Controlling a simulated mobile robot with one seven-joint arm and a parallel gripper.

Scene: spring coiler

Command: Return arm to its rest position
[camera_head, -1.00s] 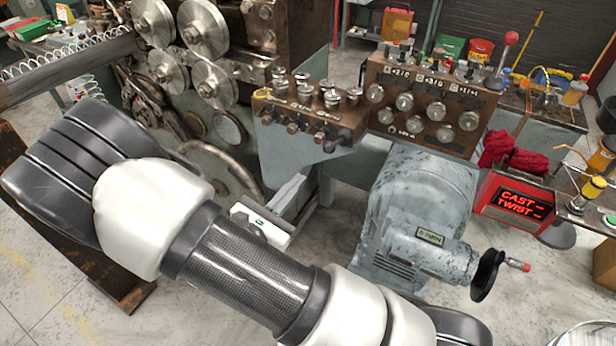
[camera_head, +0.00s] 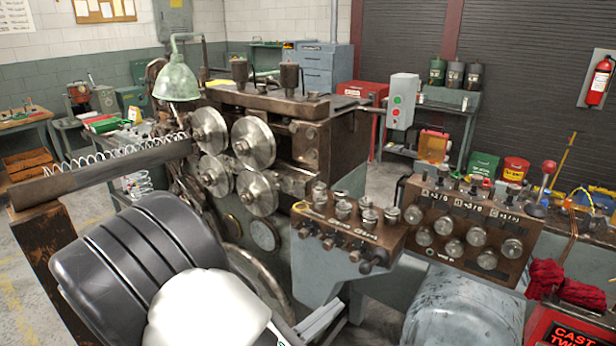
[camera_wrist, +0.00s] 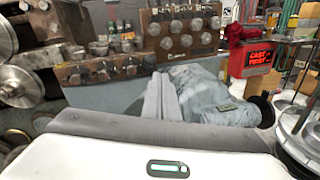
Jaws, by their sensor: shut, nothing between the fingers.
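My gripper (camera_wrist: 161,80) shows in the wrist view as two pale grey fingers standing side by side, pressed together with nothing between them. Its white hand with a small green light fills the bottom of that view. In the head view, part of the gripper (camera_head: 322,318) shows at the bottom edge, below the knob block, and my bent arm covers the lower left. The spring coiler (camera_head: 310,150) stands behind the arm, with steel feed rollers (camera_head: 253,143) on its front. From these views I cannot tell whether the fingers touch the machine.
A knob block (camera_head: 350,232) and a brown control panel (camera_head: 462,235) stand close to the gripper. A grey motor housing (camera_wrist: 215,92) is just beyond the fingers. Red cloths (camera_head: 565,288) and a red display box (camera_wrist: 258,58) are to the right. A spring lies along a trough (camera_head: 95,170) at left.

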